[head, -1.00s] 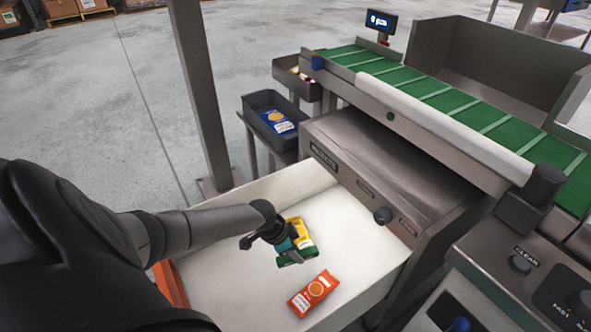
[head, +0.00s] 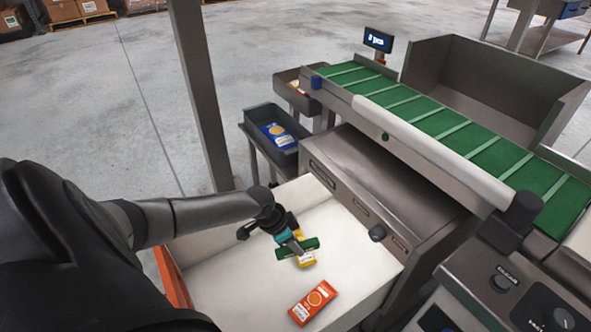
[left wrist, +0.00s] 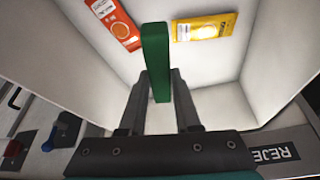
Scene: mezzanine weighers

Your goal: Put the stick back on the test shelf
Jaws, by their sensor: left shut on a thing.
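My left gripper (head: 292,241) is shut on a green stick (head: 310,244), inside the white-walled bin. In the left wrist view the stick (left wrist: 155,50) stands out between the two fingers, pointing away from the palm. In the head view the gripper hides part of the stick. The floor of the bin (head: 235,280) lies below. No surface is clearly marked as the test shelf, so I cannot tell which it is. My right gripper is not in view.
In the bin lie an orange packet (head: 313,302) and a yellow packet (head: 305,260), partly covered by the stick. A metal housing (head: 385,185) borders the bin, under a green belt (head: 450,130). Grey trays (head: 257,112) stand behind. A post (head: 202,90) rises by the bin.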

